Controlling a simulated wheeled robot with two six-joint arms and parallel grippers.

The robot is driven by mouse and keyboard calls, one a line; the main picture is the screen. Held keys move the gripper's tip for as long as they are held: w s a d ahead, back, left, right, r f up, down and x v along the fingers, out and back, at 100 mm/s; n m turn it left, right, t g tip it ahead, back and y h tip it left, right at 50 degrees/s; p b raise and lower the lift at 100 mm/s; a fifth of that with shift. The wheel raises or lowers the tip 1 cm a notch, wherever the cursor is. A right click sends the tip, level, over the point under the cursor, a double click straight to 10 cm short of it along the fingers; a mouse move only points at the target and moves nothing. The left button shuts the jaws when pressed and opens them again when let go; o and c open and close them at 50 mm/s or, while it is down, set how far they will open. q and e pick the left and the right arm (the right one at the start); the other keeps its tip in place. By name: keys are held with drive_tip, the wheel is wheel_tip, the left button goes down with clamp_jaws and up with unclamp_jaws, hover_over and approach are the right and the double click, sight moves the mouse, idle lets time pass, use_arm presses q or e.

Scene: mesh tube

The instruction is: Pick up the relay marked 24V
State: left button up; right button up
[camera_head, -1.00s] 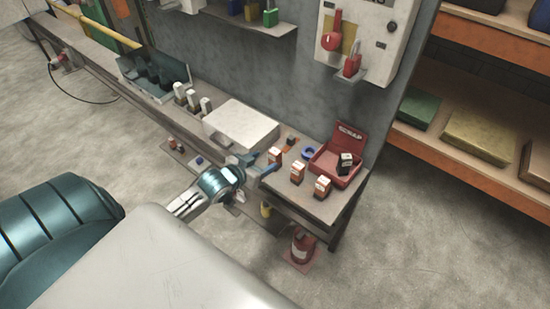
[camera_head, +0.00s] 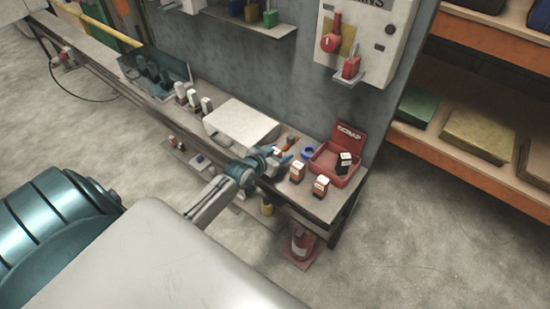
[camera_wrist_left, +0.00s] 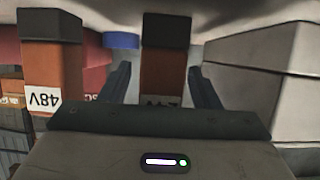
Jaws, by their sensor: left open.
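My left gripper (camera_head: 281,157) is at the row of orange-and-white relays on the bench, at the left end of the row. In the left wrist view its open fingers (camera_wrist_left: 160,88) stand one on each side of an orange relay with a dark end (camera_wrist_left: 166,65). That relay's white label is mostly hidden by the gripper body, and only part of the upside-down lettering shows. A relay marked 48V (camera_wrist_left: 50,70) stands outside the fingers at left. In the head view two other relays (camera_head: 297,171) (camera_head: 321,187) stand to the right of the gripper.
A red SCRAP bin (camera_head: 335,168) with a dark relay (camera_head: 344,162) in it stands at the right end. A blue ring (camera_head: 308,153) lies left of it. A large pale box (camera_head: 240,127) sits close to the gripper's left.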

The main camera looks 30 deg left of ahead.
use_arm(q)
drive_tip(key=c, duration=1.1)
